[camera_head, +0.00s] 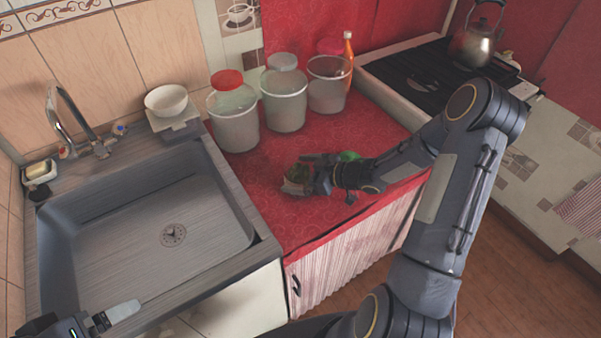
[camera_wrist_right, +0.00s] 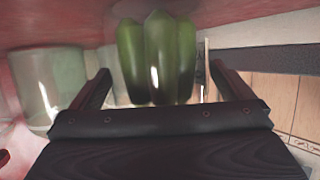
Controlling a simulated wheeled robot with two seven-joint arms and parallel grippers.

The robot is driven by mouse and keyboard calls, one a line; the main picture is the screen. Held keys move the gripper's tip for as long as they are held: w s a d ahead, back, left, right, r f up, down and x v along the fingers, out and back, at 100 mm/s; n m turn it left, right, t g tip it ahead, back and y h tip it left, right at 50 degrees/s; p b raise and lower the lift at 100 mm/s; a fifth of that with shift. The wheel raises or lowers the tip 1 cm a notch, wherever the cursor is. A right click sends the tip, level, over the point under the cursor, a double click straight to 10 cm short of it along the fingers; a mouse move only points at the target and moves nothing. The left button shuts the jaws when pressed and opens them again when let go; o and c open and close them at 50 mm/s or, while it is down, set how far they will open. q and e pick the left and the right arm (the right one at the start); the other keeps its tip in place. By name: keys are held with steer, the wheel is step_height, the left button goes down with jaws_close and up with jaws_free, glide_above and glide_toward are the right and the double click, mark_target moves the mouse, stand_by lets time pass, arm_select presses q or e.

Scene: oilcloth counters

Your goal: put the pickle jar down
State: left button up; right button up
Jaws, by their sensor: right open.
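The pickle jar (camera_head: 294,182) is at the front part of the red oilcloth counter, partly hidden by my right gripper (camera_head: 316,174).
Three translucent buckets (camera_head: 285,108) stand at the back of the counter (camera_head: 265,190), with an orange bottle (camera_head: 348,55) beside them. A green thing (camera_head: 349,156) lies behind my right gripper. The sink (camera_head: 130,225) is left; a stove with a kettle (camera_head: 475,45) is right.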

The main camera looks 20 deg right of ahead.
steer(key=v, duration=1.2)
steer(key=w+d+r+m+t+h, duration=0.2)
steer(key=w+d+r+m+h, duration=0.15)
steer(key=r+h, duration=0.55)
steer(key=s+r+m+g+h, duration=0.2)
steer(key=s+r+m, duration=0.3)
steer(key=s, duration=0.2)
steer(key=s+a+m+g+y, duration=0.1)
steer(key=s+a+g+y, duration=0.3)
steer(key=s+a, duration=1.1)
steer(key=shift+s+f+y, duration=0.45)
steer(key=shift+s+y, duration=0.15)
steer(key=shift+y, duration=0.3)
steer(key=shift+m, duration=0.25)
